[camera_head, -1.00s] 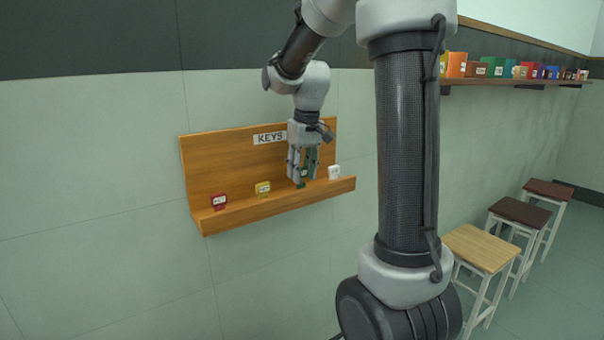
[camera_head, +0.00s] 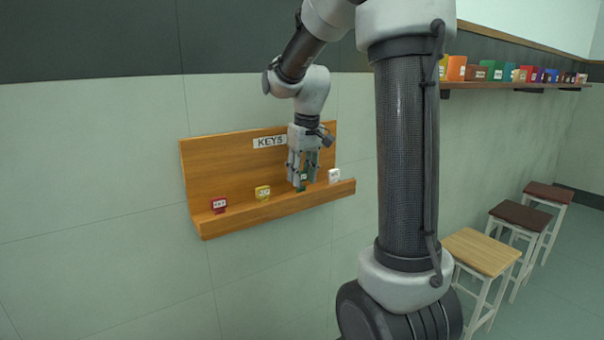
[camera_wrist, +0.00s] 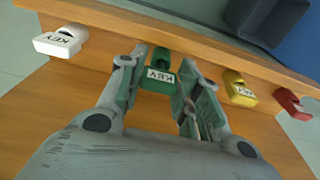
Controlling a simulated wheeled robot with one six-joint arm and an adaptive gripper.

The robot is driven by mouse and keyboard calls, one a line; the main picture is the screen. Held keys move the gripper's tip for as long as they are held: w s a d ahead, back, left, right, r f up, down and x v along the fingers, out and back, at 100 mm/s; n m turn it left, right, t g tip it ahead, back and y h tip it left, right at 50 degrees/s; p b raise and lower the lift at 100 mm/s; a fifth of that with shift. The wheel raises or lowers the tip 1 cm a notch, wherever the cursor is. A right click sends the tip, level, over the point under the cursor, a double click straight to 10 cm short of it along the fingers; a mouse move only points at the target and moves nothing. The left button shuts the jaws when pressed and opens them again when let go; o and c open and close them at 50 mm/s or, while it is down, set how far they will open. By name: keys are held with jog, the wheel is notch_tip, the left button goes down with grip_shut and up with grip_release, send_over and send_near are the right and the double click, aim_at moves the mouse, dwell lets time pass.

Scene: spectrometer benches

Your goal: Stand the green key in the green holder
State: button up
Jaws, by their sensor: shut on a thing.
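My gripper (camera_head: 302,180) is at the right part of the wooden key shelf, pointing down.
The wooden shelf (camera_head: 225,170) on the wall has a front lip. Stools (camera_head: 482,251) stand at the right.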

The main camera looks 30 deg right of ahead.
jog(key=shift+f, duration=0.7)
jog(key=o, duration=0.6)
jog(key=shift+o, duration=0.2)
jog(key=shift+r, duration=0.1)
notch_tip(320, 180, up, 11)
jog(key=s, duration=0.1)
jog(key=shift+s, duration=0.3)
dwell(0.5)
jog(key=s+a+f+t, duration=0.1)
jog(key=s+a+f, duration=0.1)
jog(key=s, duration=0.8)
jog(key=s+a+f+t, duration=0.1)
jog(key=s+a+f, duration=0.2)
jog(key=s, duration=0.8)
notch_tip(320, 180, down, 2)
jog(key=shift+s+f, duration=0.1)
jog(key=shift+s, duration=0.2)
